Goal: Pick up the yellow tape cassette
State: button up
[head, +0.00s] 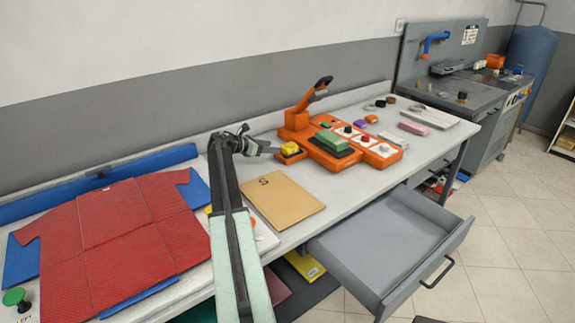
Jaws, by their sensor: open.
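A small yellow block, which looks like the tape cassette (290,148), sits at the left end of the orange machine (362,157) on the long table. My gripper (274,150) is open at the end of my arm and points right at the left side of the yellow block. It is very close to the block. I cannot tell whether the fingers touch it or stand around it. The finger details are small and partly hidden by the wrist.
A red folded shirt (120,232) lies on a blue board at the left. A tan envelope (283,199) lies in front of the machine. A grey drawer (385,243) stands open below the table's front edge. Small items lie behind and right of the machine.

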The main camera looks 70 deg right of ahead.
aim_at(283, 148)
jog(key=shift+d+f, duration=0.1)
jog(key=b+x, duration=0.2)
jog(key=x, duration=0.4)
jog(key=shift+s+d+f+b, duration=0.15)
jog(key=shift+d+f+b, duration=0.1)
jog(key=shift+d+b, duration=0.1)
jog(key=shift+s+d, duration=0.25)
jog(key=shift+d, duration=0.05)
jog(key=c, duration=1)
jog(key=shift+r+p, duration=0.4)
jog(key=shift+p, duration=0.05)
jog(key=shift+c, duration=0.2)
notch_tip(283, 148, up, 3)
jog(key=p, duration=0.3)
jog(key=s+a, duration=0.1)
jog(key=a, duration=0.6)
jog(key=s+a+r+p, duration=0.1)
jog(key=s+a, duration=0.1)
jog(key=a, duration=0.6)
jog(key=shift+s+a, duration=0.35)
